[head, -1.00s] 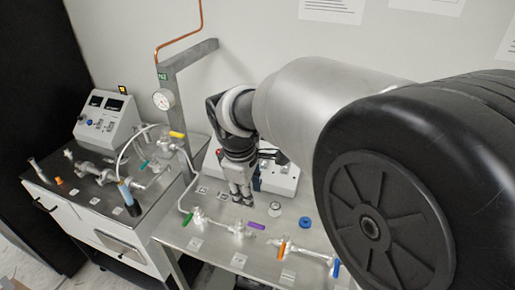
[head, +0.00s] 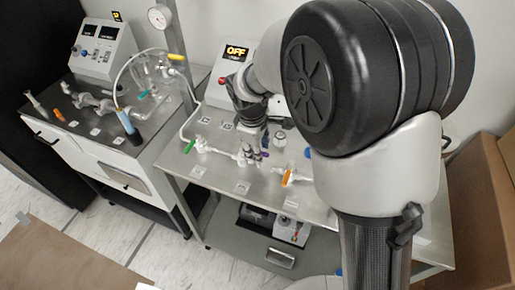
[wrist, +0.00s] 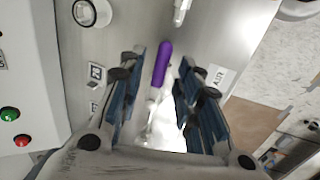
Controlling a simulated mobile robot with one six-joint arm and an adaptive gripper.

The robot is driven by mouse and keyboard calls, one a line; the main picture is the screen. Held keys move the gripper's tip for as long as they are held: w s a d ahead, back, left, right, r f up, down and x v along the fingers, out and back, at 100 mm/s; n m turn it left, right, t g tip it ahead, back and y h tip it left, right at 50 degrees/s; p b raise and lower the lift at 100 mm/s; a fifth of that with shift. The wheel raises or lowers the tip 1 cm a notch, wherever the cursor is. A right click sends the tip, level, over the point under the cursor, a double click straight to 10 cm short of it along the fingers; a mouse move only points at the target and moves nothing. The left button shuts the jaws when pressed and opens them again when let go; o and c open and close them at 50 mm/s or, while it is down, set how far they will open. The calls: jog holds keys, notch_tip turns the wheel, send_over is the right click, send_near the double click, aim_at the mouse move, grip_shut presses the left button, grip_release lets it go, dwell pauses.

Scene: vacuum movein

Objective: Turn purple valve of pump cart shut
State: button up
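The purple valve handle (wrist: 162,64) shows in the wrist view between my gripper's fingers, pointing up and away along the glass tubing. In the head view a bit of the purple handle (head: 265,155) shows beside my fingertips on the pump cart (head: 235,175). My gripper (wrist: 155,85) is open, with a blue-padded finger on each side of the handle and a gap on both sides. In the head view my gripper (head: 252,157) points down at the glass manifold. Part of the valve body is blurred by glare in the wrist view.
A green valve (head: 190,146) and an orange valve (head: 287,178) sit on the same manifold. A box with an OFF display (head: 236,52) stands behind. Its green button (wrist: 9,114) and red button (wrist: 22,141) show at the wrist view's left. A capped jar (head: 280,139) stands nearby.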

grip_shut()
dwell(0.4)
dwell(0.4)
